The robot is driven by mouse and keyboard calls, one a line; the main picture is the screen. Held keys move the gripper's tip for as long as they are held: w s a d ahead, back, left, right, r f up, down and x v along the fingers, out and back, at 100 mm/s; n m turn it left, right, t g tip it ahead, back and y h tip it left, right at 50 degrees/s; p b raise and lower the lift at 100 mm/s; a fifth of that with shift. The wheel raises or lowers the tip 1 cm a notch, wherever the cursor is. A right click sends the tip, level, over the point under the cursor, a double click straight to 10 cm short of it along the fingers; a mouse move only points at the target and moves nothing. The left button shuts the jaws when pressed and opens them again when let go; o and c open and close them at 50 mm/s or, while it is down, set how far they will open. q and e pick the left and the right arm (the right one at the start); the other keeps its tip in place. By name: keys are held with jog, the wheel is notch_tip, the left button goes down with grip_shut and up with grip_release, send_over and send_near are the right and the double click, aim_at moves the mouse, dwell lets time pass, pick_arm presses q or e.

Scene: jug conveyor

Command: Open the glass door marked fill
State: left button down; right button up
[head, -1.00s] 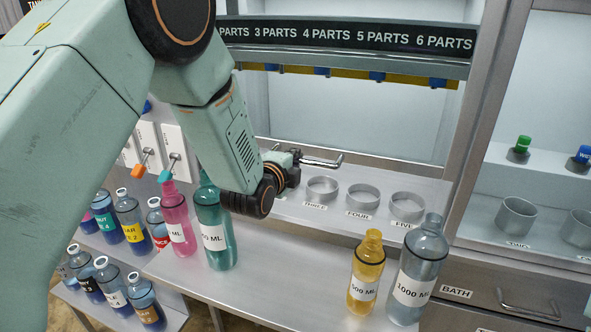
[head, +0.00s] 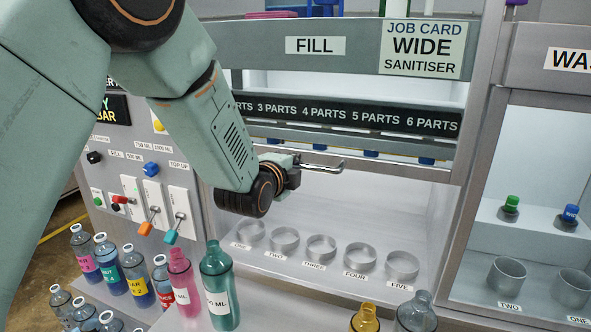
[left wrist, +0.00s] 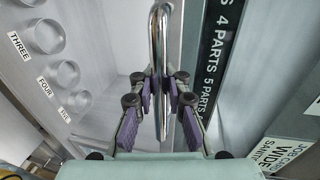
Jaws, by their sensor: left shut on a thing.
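The fill door's glass panel has a grey bottom rail (head: 410,171). It sits under the FILL sign (head: 315,45) and is partly raised, with an open gap below it. A metal bar handle (head: 326,168) sticks out from the rail. My left gripper (head: 297,170) is shut on this handle. In the left wrist view, its purple finger pads (left wrist: 160,92) close on both sides of the chrome bar (left wrist: 160,45). The right gripper is not in view.
Several numbered ring holders (head: 321,248) stand on the bay floor below the door. A green bottle (head: 219,290) and a pink bottle (head: 181,285) stand in front. Levers (head: 173,232) are at the left. The wash bay (head: 540,190) is at the right.

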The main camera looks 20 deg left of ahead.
pick_arm(q)
jog(key=shift+r, duration=0.1)
jog(key=c, duration=1.8)
grip_release()
jog(key=o, duration=0.4)
jog(key=shift+s+a, duration=0.1)
jog(key=shift+s, duration=0.15)
jog(key=shift+o, duration=0.2)
jog(key=shift+w, duration=0.15)
jog(key=v, duration=1.2)
